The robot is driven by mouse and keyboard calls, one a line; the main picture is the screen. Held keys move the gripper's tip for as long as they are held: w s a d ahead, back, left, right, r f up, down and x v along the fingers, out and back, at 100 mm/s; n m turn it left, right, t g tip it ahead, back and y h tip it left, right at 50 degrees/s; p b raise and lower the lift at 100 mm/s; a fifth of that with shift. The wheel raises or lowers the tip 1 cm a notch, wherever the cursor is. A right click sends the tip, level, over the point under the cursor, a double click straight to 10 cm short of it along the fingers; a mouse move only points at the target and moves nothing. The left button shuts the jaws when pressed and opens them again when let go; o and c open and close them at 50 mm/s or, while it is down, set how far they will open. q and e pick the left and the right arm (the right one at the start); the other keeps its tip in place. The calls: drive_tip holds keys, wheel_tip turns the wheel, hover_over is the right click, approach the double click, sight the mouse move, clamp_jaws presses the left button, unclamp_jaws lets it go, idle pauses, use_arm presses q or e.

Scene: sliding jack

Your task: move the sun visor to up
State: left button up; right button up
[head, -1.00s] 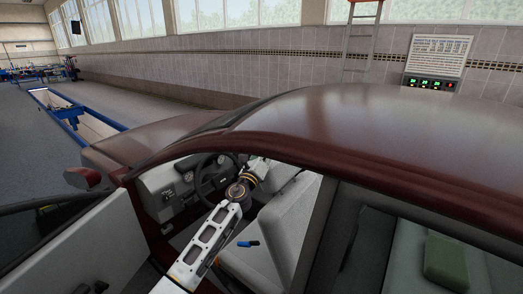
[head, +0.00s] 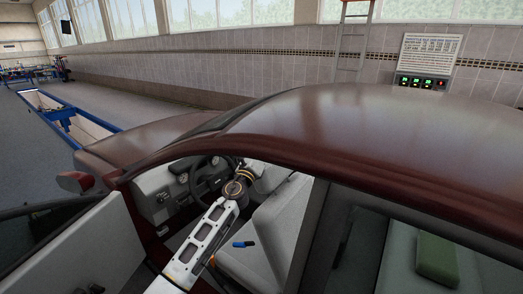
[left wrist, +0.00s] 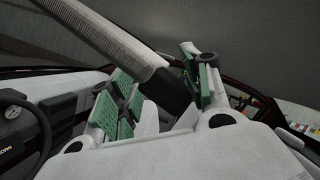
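In the left wrist view a long grey ribbed bar with a dark end, which looks like the sun visor (left wrist: 122,42), slants down from the upper left under the dark car ceiling. My left gripper (left wrist: 154,66) has its two green-padded fingers apart, one on each side of this bar. I cannot tell whether either pad touches it. In the head view my left arm reaches through the open door side into the red car (head: 330,125). The roof hides the gripper and the visor there. My right gripper is in neither view.
The car door (head: 85,250) stands open at the left. The steering wheel (head: 210,175) and dashboard are ahead of my arm, and a grey seat (head: 275,225) is beside it. A blue-handled tool (head: 243,244) shows near the seat. The roof edge passes close above the arm.

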use_arm(q)
drive_tip(key=shift+a+r, duration=0.1)
drive_tip(key=shift+r, duration=0.15)
drive_tip(key=shift+a+f, duration=0.2)
drive_tip(key=shift+f, duration=0.1)
drive_tip(key=shift+s+a+f+y, duration=0.1)
drive_tip(key=shift+s+f+y, duration=0.1)
drive_tip(key=shift+y, duration=0.1)
drive_tip(key=v, duration=1.1)
drive_tip(key=shift+s+r, duration=0.15)
drive_tip(key=shift+s, duration=0.05)
